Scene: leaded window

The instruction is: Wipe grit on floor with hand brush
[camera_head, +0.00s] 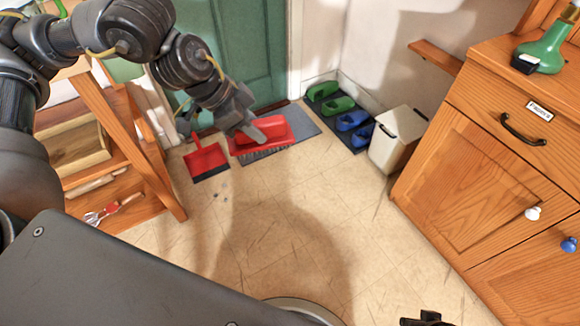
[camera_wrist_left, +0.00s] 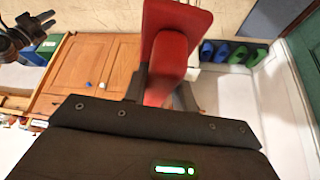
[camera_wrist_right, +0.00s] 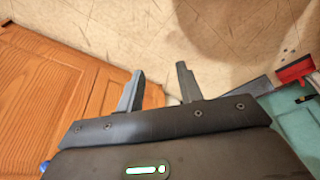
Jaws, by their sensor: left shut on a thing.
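My left gripper (camera_head: 252,129) is shut on the red hand brush (camera_head: 279,131), whose grey bristles face down near the grey doormat; I cannot tell whether they touch. The brush also fills the middle of the left wrist view (camera_wrist_left: 176,30). A red dustpan (camera_head: 205,160) with a dark lip lies on the floor left of the brush and shows at the right edge of the right wrist view (camera_wrist_right: 297,70). Grit (camera_head: 221,188), several small dark bits, lies on the tiles just in front of the dustpan. My right gripper (camera_wrist_right: 160,80) is open and empty above the floor.
A wooden rack (camera_head: 152,165) stands at left and a wooden cabinet (camera_head: 490,150) at right. A grey mat (camera_head: 299,121) lies by the green door (camera_head: 235,50). Green and blue clogs and a white bin (camera_head: 398,140) stand along the wall. The middle floor is clear.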

